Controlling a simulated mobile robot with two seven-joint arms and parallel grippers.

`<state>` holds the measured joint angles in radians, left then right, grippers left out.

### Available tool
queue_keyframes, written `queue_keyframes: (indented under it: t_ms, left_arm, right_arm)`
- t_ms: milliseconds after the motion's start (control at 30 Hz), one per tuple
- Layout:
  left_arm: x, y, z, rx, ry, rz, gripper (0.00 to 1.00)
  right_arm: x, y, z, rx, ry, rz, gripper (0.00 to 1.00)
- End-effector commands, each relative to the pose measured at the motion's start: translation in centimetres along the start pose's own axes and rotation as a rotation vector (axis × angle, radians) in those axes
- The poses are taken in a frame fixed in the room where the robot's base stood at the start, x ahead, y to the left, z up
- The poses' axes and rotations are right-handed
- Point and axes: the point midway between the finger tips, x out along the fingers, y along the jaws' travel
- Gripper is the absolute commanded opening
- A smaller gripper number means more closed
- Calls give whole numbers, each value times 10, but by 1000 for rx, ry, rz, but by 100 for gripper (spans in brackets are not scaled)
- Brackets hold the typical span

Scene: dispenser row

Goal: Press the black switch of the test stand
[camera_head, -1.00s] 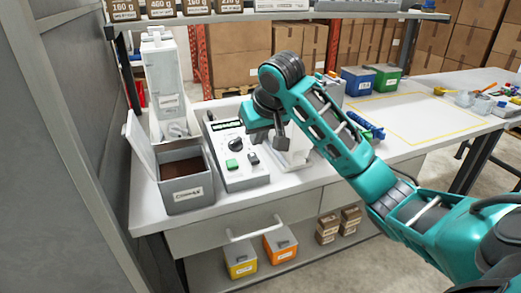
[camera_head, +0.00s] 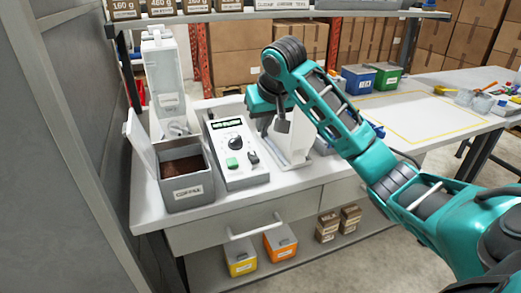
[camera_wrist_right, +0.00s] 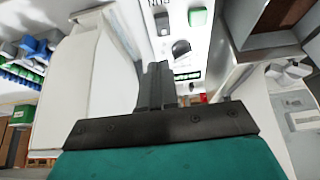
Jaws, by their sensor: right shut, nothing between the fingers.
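The test stand (camera_head: 238,180) is a light grey sloped box with a lit display, a black knob (camera_head: 235,144) and a green button (camera_head: 232,163). Its black switch (camera_head: 252,157) sits to the right of the green button. In the right wrist view the stand appears upside down, with the black switch (camera_wrist_right: 162,22) beyond my fingertips. My right gripper (camera_head: 283,125) is shut and empty, to the right of the stand and apart from the switch. Its dark fingers also show in the right wrist view (camera_wrist_right: 155,80). My left gripper is not in view.
A grey open-lidded bin (camera_head: 187,190) with brown contents stands left of the stand. A tall white dispenser (camera_head: 163,80) is behind it. A white upright piece (camera_head: 291,150) stands close beside my right gripper. Blue (camera_head: 357,79) and green (camera_head: 384,76) boxes stand farther right.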

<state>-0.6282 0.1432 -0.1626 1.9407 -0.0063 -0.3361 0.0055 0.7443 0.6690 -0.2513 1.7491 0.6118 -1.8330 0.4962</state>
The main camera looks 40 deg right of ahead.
Motion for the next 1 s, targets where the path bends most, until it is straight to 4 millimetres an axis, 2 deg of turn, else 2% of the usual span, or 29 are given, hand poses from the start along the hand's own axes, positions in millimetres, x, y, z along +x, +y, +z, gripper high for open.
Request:
queue_keyframes:
  t_ms: [33, 200, 267, 400, 633, 1000]
  left_arm:
    - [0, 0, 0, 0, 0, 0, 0]
    - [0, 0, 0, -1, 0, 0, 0]
    - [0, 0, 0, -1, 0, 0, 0]
    - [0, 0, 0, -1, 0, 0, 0]
    - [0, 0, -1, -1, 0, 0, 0]
    - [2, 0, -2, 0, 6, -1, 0]
  right_arm:
    - [13, 0, 2, 0, -6, 2, 0]
    - [49, 0, 1, 1, -5, 1, 0]
    - [61, 0, 1, 0, -4, 2, 0]
    - [76, 0, 18, -2, -2, 1, 0]
    - [86, 0, 28, -1, 0, 1, 0]
    - [87, 0, 28, 0, 3, 1, 0]
